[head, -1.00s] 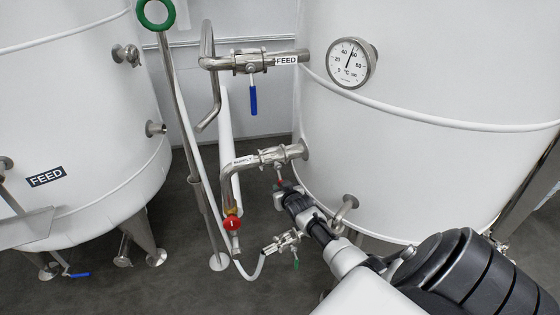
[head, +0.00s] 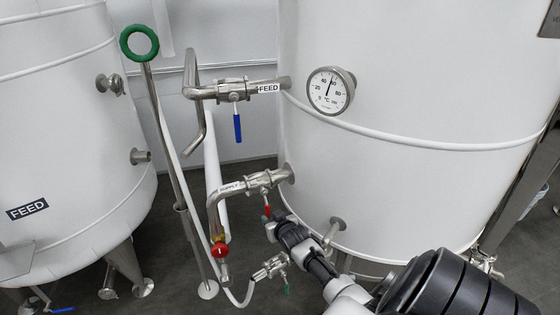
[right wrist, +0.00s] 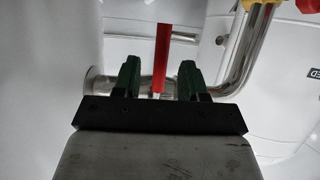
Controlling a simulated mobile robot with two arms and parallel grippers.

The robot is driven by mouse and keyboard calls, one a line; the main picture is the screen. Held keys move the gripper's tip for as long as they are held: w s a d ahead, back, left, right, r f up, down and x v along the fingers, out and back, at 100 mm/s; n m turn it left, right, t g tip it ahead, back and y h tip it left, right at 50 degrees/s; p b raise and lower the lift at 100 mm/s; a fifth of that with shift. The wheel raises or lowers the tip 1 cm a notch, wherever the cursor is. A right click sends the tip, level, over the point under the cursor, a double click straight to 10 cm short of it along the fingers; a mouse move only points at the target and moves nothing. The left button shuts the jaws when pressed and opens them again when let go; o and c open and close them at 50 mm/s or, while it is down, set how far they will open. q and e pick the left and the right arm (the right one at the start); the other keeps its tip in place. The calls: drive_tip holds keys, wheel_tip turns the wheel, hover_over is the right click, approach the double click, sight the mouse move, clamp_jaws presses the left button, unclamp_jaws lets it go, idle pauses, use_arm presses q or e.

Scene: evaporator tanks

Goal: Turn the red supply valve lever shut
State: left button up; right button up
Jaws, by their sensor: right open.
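The red supply valve lever (head: 267,211) hangs down from the steel valve on the pipe labelled SUPPLY (head: 232,188), beside the white tank. My right gripper (head: 274,224) is open just below and beside the lever's lower end in the head view. In the right wrist view, the red lever (right wrist: 162,58) stands between the lines of the two green fingertips of my right gripper (right wrist: 160,78), with a gap on each side. I cannot tell how deep it lies between them. My left gripper is not in view.
Above is the FEED valve with a blue lever (head: 238,128). A red knob (head: 220,251) sits left of my gripper, and a small green-handled valve (head: 273,267) is below. A post with a green ring (head: 139,42) stands left. The white tank (head: 400,180) is close on the right.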

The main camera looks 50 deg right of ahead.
drive_tip(key=v, duration=0.6)
drive_tip(key=shift+s, duration=0.35)
drive_tip(key=shift+a, duration=0.1)
